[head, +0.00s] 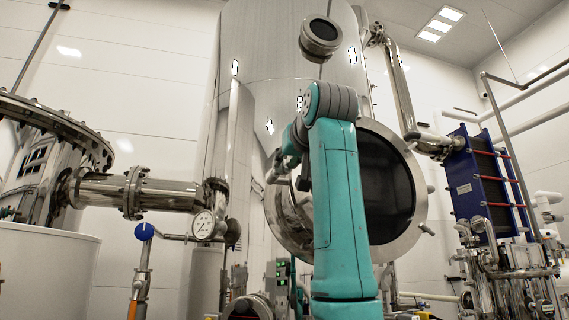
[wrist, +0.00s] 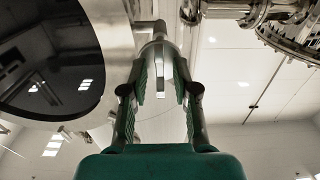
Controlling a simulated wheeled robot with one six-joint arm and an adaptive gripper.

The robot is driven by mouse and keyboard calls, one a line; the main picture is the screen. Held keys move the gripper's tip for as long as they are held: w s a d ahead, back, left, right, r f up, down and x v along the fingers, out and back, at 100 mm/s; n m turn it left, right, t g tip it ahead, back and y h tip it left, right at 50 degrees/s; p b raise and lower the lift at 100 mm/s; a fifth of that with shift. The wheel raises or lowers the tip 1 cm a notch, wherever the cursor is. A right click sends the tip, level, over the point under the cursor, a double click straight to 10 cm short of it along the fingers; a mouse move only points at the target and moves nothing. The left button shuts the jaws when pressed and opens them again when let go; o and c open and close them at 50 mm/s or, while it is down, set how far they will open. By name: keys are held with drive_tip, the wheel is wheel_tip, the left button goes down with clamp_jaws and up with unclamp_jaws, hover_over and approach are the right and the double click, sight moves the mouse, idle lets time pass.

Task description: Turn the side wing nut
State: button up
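In the wrist view, my gripper (wrist: 161,82) points up the picture at a metallic piece (wrist: 159,30), which looks like the side wing nut. Its narrow grey body lies between and beyond the two fingers, in line with the gap. The fingers stand apart on either side, with a bright strip showing between them; I cannot tell whether either touches the metal. In the head view, the round manway door (head: 405,235) with dark glass is behind my teal arm. My gripper is mostly hidden there, near the door's left rim. The door's dark glass also shows in the wrist view (wrist: 45,60).
The tall steel tank (head: 265,45) fills the middle. A flanged pipe (head: 165,192), a pressure gauge (head: 203,225) and a blue-knobbed valve (head: 144,231) stand to the left. A blue plate heat exchanger (head: 478,185) is at the right. Pipework (wrist: 245,10) shows at the wrist view's upper right.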

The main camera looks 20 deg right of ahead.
clamp_jaws()
drive_tip(key=shift+n, duration=1.2)
drive_tip(key=shift+n, duration=1.1)
